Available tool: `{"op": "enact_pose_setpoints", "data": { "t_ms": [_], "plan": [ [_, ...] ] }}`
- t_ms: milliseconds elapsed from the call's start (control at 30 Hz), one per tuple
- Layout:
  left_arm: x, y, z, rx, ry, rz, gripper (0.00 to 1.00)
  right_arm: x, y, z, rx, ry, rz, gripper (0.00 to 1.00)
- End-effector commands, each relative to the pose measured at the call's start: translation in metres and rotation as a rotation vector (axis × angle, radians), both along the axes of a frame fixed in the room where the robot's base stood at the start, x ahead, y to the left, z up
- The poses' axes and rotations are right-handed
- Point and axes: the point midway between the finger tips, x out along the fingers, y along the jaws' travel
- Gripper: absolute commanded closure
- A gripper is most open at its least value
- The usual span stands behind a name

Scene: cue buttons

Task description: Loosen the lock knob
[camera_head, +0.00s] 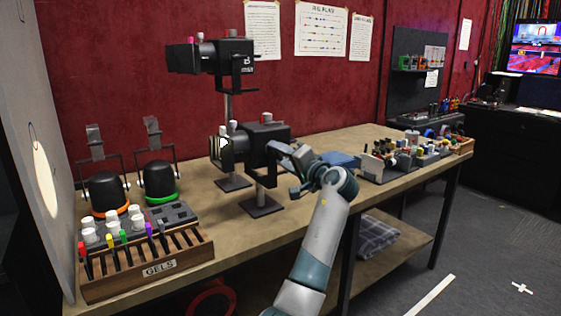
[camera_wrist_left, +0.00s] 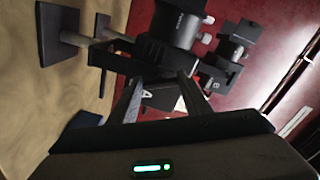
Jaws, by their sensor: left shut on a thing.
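The lower black stage lamp (camera_head: 262,136) stands on the bench on a stand with a flat square base. My left gripper (camera_head: 278,156) is at the lamp's right side, touching or very close to it. In the left wrist view my left gripper (camera_wrist_left: 158,92) has its two fingers on either side of a dark part (camera_wrist_left: 160,100) at the lamp, and it is shut on that part. I cannot tell whether this part is the lock knob. The lamp's round body (camera_wrist_left: 176,24) shows above the fingers in that view. My right gripper is not in view.
A second black lamp (camera_head: 215,57) stands on a pole just behind. Small gear (camera_head: 405,155) crowds the right end. The bench front (camera_head: 240,222) is bare.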

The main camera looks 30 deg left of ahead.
Motion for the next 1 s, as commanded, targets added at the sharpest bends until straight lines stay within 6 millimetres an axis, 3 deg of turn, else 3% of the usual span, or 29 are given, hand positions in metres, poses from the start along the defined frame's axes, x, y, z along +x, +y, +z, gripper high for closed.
{"op": "enact_pose_setpoints", "data": {
  "t_ms": [400,433,500,1000],
  "plan": [
    [-0.0004,0.0001,-0.0031,-0.008,-0.005,0.002,0.79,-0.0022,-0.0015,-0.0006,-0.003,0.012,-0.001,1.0],
    [-0.0003,0.0,-0.0032,-0.008,-0.005,0.002,0.54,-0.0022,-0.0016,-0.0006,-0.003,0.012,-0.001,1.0],
    [-0.0003,0.0,-0.003,-0.008,-0.005,0.002,0.38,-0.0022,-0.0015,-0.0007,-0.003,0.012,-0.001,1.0],
    [-0.0024,-0.0075,-0.0018,-0.005,-0.008,-0.001,0.38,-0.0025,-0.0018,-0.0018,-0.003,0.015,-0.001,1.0]
  ]
}}
